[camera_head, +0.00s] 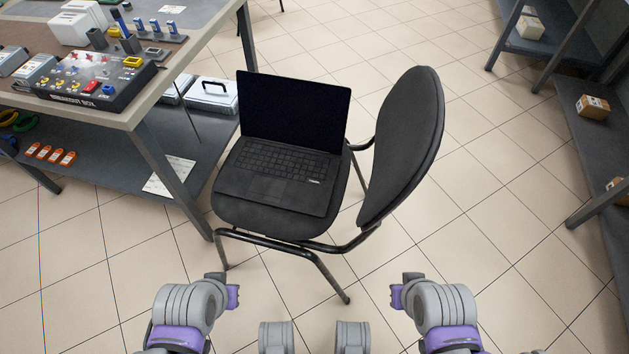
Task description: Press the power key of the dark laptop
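The dark laptop (268,192) stands open on the seat of a black chair, turned slightly, with its black screen (293,112) at the back and its keyboard (282,161) facing up. The screen looks dark. A small pale mark (315,181) shows near the keyboard's front right corner. The power key is too small to tell apart from the other keys. Grey and purple parts of my two arms show at the bottom, left and right, in front of the chair and apart from the laptop. I see no gripper fingers on either arm.
The chair's backrest (407,140) rises at the laptop's right. A workbench (150,112) with a breakout box (95,82) stands at the left, its lower shelf close to the chair. Shelving (590,140) with small boxes is at the right. Tiled floor (500,230) is clear between.

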